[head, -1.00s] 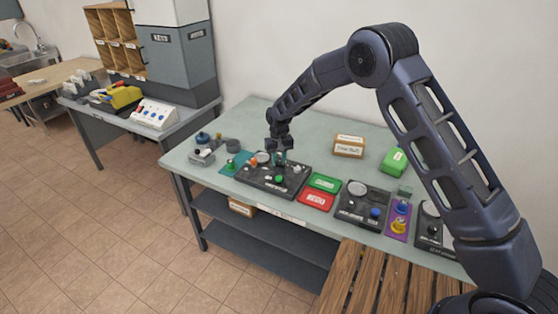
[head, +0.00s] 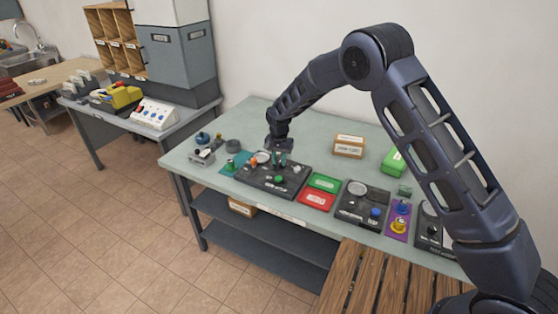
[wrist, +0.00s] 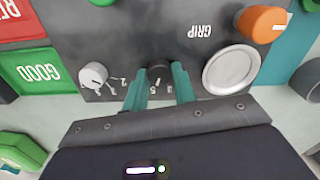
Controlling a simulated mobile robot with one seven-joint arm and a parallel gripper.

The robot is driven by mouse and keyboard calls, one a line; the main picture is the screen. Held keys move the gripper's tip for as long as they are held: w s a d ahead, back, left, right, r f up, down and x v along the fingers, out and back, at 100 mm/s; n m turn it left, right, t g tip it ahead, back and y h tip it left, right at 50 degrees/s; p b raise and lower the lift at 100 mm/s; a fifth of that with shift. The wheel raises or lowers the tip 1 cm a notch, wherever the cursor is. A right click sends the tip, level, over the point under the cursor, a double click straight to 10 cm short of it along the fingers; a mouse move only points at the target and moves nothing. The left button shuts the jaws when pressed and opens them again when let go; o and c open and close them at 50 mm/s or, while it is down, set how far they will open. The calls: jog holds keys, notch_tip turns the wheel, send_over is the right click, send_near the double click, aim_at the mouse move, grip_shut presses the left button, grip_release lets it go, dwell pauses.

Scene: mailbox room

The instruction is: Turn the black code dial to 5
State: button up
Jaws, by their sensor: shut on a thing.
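The black code dial (wrist: 158,73) sits on a dark control panel (wrist: 150,35) and is between the two teal fingers of my gripper (wrist: 160,80) in the wrist view. The fingers are shut on the dial's sides. Small white numbers show upside down around it, partly covered by the fingers; the dial's pointer cannot be made out. In the head view my gripper (head: 280,159) reaches down to the rear of the dark panel (head: 255,181), and the dial is hidden there.
A white knob (wrist: 94,75) is left of the dial in the wrist view. A round silver disc (wrist: 231,70) and an orange knob (wrist: 262,23) are to its right. In the head view, green (head: 324,183) and red (head: 317,199) plates lie beside the panel.

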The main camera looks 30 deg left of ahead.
aim_at(279, 162)
dwell(0.4)
jog(key=o, duration=1)
notch_tip(279, 162, up, 11)
jog(key=shift+f, duration=0.15)
